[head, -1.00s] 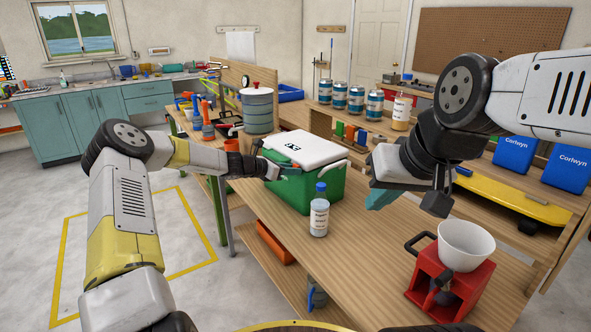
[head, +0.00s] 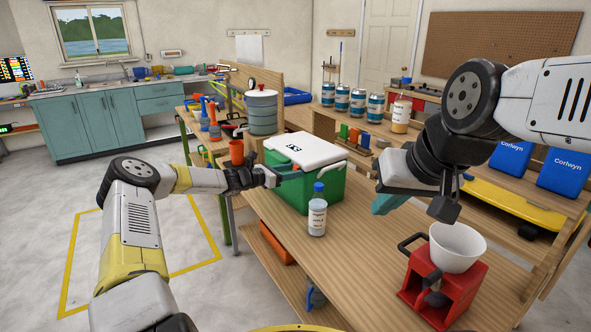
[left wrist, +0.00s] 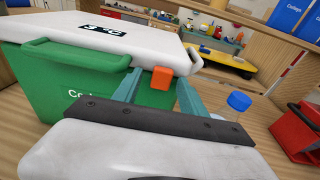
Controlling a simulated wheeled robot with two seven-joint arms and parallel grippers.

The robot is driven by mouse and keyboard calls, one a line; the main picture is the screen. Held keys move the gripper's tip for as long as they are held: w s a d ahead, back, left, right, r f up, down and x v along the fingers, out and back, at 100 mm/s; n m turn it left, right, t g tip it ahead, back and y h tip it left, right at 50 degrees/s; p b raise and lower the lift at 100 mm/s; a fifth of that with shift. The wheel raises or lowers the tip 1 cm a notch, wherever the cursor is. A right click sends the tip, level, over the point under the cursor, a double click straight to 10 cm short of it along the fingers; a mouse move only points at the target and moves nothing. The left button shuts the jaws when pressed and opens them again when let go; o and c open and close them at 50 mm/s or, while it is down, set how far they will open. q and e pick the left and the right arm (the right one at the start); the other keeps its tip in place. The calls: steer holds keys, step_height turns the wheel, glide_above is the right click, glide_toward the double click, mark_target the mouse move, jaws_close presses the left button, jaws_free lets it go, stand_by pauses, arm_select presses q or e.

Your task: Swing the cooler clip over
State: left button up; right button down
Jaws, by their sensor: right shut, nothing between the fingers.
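The cooler is a green box (head: 318,188) with a white lid (head: 305,147), standing on the wooden bench. It fills the upper left of the left wrist view (left wrist: 75,85). My left gripper (head: 285,171) is at the cooler's near left side. In the left wrist view its teal fingers (left wrist: 158,92) are apart, with an orange piece (left wrist: 161,78), seemingly the clip, between them below the lid edge. Contact with it cannot be told. My right gripper (head: 388,204) is shut and empty, above the bench right of the cooler.
A bottle with a blue cap (head: 317,212) stands just in front of the cooler. A red machine with a white bowl (head: 457,247) is at the bench's near right. A grey drum (head: 262,111) stands behind the cooler. Bare bench lies between bottle and red machine.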

arm_select(q)
steer(key=f+v, duration=0.1)
steer(key=v, duration=0.5)
steer(key=shift+s+a+r, duration=0.3)
steer(key=shift+a+r, duration=0.05)
steer(key=shift+r, duration=0.2)
steer(key=s+d+r+m+g+y, duration=0.25)
steer(key=s+d+r+m, duration=0.2)
steer(key=s+m, duration=0.35)
steer(key=s+d+r+m+g+y, duration=0.2)
steer(key=s+d+r+m+g, duration=0.25)
steer(key=s+m, duration=0.4)
steer(key=s+a+r+m+t+y, duration=0.1)
steer(key=s+a+r+m+y, duration=0.1)
steer(key=s, duration=0.8)
steer(key=s+a+r+m+t+y, duration=0.1)
steer(key=s+a+r+m+y, duration=0.1)
steer(key=s+a+r+m, duration=0.2)
steer(key=s+a+r+m+t+y, duration=0.1)
steer(key=s+a+r, duration=0.4)
steer(key=s, duration=1.2)
steer(key=a+m+y, duration=0.1)
steer(key=a+m, duration=0.1)
steer(key=a, duration=0.1)
steer(key=shift+a, duration=0.25)
